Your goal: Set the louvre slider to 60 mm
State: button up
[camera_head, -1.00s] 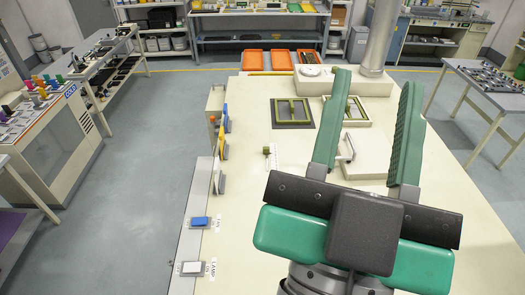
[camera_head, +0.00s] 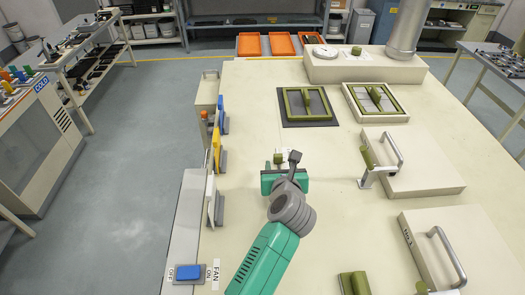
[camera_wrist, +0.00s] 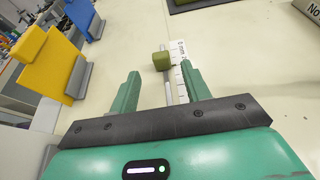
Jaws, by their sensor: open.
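The louvre slider is an olive-green block-shaped knob (camera_wrist: 161,61) on a thin grey rod in the wrist view. A white scale strip (camera_wrist: 180,60) with tick marks runs beside the rod; its figures are too small to read surely. In the head view the knob (camera_head: 279,157) shows just beyond my gripper (camera_head: 284,180), which covers most of the rod and scale. In the wrist view my gripper (camera_wrist: 162,80) is open and empty. Its green fingers point toward the knob, which lies beyond the fingertips and between their lines, apart from both.
Blue, yellow and white upright plates (camera_head: 217,148) stand along the bench's left edge. Olive-handled square frames (camera_head: 306,103) lie further back. Raised cream blocks with metal handles (camera_head: 412,165) stand to the right. The cream bench top around the slider is clear.

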aim_at(279, 158)
jog(key=shift+f, duration=0.2)
jog(key=b+x, duration=0.1)
jog(key=x, duration=0.6)
jog(key=shift+w+b, duration=0.2)
jog(key=shift+b, duration=0.1)
grip_shut()
jog(key=shift+d+r, duration=0.1)
